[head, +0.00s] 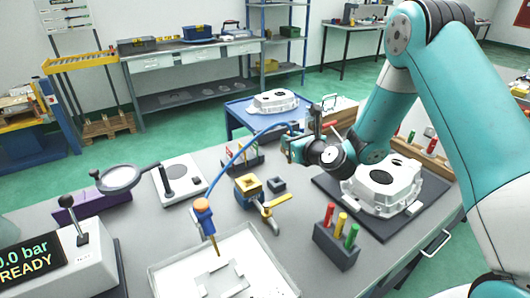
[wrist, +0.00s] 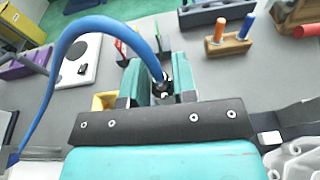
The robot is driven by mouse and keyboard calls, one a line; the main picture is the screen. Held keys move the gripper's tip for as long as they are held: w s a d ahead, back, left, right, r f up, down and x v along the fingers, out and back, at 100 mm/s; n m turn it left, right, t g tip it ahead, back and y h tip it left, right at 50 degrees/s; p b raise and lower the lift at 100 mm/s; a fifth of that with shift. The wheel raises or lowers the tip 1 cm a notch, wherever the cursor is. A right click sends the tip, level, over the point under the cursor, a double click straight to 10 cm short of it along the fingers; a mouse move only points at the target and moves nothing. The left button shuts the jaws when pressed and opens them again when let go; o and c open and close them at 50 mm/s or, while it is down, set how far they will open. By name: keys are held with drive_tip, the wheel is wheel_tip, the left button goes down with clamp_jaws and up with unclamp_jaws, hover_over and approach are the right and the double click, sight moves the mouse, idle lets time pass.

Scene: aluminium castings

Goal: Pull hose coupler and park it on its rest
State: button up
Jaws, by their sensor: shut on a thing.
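My gripper (head: 298,149) is above the table in the head view. In the wrist view its teal fingers are closed around the hose coupler (wrist: 166,90), a small dark and metallic piece at the end of the blue hose (wrist: 74,38). In the head view the blue hose (head: 236,160) arches from the gripper down to an orange-topped blue fitting (head: 203,206) over the white tray. A yellow block (head: 249,188) with a yellow lever and a small dark block (head: 277,184) stand below and left of the gripper, apart from it. I cannot tell which piece is the coupler's rest.
A white casting (head: 382,190) lies on a dark mat to the right. A dark holder with colored handles (head: 336,243) stands in front. A magnifier (head: 121,179), a white plate (head: 180,180) and a display reading "0.0 bar READY" (head: 30,258) are left. Some tabletop between is clear.

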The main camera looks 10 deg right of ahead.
drive_tip(key=a+y, duration=0.1)
drive_tip(key=w+a+n+y, duration=0.1)
drive_tip(key=a+f+n, duration=0.1)
drive_tip(key=shift+w+a+g+y+b, duration=0.25)
drive_tip(key=shift+a+g+y+b, duration=0.05)
drive_tip(key=shift+y, duration=0.1)
drive_tip(key=shift+s+d+r, duration=0.1)
wheel_tip(320, 180, down, 6)
drive_tip(key=b, duration=0.4)
drive_tip(key=shift+r, duration=0.1)
drive_tip(key=shift+p, duration=0.35)
idle(1.6)
drive_tip(key=shift+f+b, duration=1.15)
drive_tip(key=shift+f, duration=0.55)
drive_tip(key=o, duration=1)
drive_tip(key=shift+r, duration=0.1)
